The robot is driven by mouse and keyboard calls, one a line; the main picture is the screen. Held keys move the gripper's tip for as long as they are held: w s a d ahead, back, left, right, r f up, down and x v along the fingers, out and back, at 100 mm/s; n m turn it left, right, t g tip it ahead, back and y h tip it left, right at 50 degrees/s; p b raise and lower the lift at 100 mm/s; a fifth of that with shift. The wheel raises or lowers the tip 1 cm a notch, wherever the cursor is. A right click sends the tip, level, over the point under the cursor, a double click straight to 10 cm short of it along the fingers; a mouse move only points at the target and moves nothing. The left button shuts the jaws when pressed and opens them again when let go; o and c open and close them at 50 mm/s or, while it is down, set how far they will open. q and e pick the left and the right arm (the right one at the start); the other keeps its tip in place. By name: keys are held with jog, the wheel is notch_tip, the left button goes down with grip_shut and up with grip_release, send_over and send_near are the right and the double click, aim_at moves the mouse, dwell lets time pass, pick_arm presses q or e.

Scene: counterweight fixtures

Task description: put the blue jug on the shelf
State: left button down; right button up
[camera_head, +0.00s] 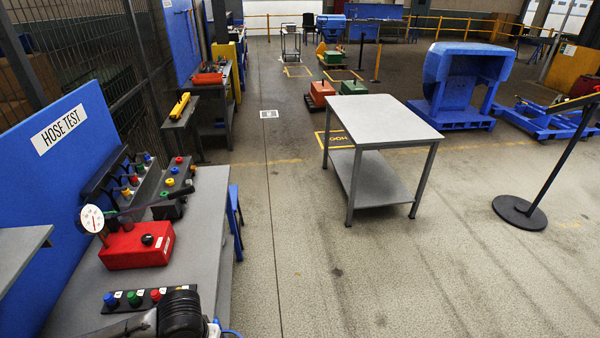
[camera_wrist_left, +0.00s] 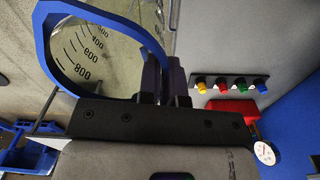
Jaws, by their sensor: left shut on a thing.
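The blue jug (camera_wrist_left: 83,52) fills the upper left of the left wrist view. It has a blue rim and a clear wall with black volume marks. My left gripper (camera_wrist_left: 165,80) is shut on it at the jug's right side; the exact grip spot is partly hidden. In the head view my left arm shows only at the bottom edge, with a thin blue curve beside it that may be the jug. A grey shelf (camera_head: 18,252) juts in at the left edge by the blue HOSE TEST panel (camera_head: 75,150). My right gripper is not in view.
The grey bench (camera_head: 205,220) holds a red gauge box (camera_head: 137,247) and several coloured fittings on black strips (camera_head: 135,300). A grey two-tier table (camera_head: 382,118) stands on open floor. A black post base (camera_head: 519,213) stands at right.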

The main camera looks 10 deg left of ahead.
pick_arm(q)
jog(key=w+d+r+m, duration=0.1)
jog(key=w+d+r, duration=0.25)
jog(key=r, duration=0.35)
jog(key=w+d+r+m, duration=0.1)
jog(key=w+d+r, duration=0.25)
jog(key=r, duration=0.45)
jog(key=s+r+p, duration=0.4)
jog(key=r+p, duration=0.3)
jog(key=p, duration=0.1)
jog(key=s+r+p, duration=0.4)
jog(key=r+p, duration=0.3)
jog(key=p, duration=0.2)
jog(key=shift+a, duration=0.25)
